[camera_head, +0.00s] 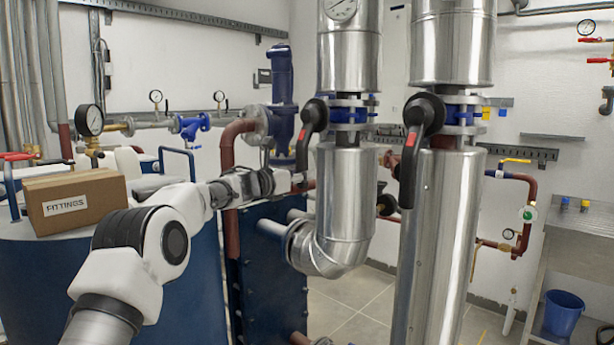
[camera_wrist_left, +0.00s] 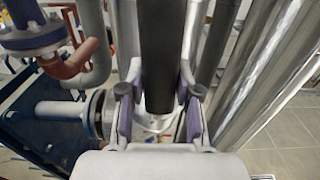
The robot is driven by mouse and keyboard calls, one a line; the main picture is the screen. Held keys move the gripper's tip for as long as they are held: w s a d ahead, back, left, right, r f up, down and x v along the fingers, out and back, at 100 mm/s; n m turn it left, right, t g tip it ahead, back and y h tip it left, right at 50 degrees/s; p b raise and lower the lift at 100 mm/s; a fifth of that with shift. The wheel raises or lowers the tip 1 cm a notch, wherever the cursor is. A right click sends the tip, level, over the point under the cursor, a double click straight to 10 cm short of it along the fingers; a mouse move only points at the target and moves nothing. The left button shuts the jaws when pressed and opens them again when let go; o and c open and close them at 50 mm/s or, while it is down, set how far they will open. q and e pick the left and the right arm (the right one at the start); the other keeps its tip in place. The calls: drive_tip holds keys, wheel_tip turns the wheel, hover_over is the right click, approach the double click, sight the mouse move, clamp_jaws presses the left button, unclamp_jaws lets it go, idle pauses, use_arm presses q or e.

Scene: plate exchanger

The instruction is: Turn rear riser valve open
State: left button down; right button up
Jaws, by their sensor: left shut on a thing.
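The rear riser valve is the blue-bodied valve (camera_head: 348,114) on the left, farther insulated silver riser. Its black lever (camera_head: 313,118) with a red mark hangs down in front of that riser. My left gripper (camera_head: 300,180) reaches in from the left to the lever's lower end. In the left wrist view my left gripper (camera_wrist_left: 158,108) has a finger on each side of the dark lever (camera_wrist_left: 160,55) and is shut on it. The lever's lower tip is partly hidden by the gripper. My right gripper is not in view.
A nearer silver riser (camera_head: 436,230) on the right has its own valve with a black lever (camera_head: 411,165) hanging down. A silver elbow (camera_head: 325,250) lies below my gripper. A cardboard box (camera_head: 75,202) sits at left. A blue bucket (camera_head: 562,312) stands at far right.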

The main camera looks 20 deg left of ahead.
use_arm(q)
drive_tip(key=shift+w+a+f, duration=0.1)
drive_tip(key=shift+a, duration=0.2)
drive_tip(key=c, duration=1)
unclamp_jaws()
drive_tip(key=shift+o, duration=1)
drive_tip(key=shift+w+a, duration=0.15)
drive_tip(key=shift+s, duration=0.25)
drive_tip(key=v, duration=1.1)
drive_tip(key=shift+s, duration=0.25)
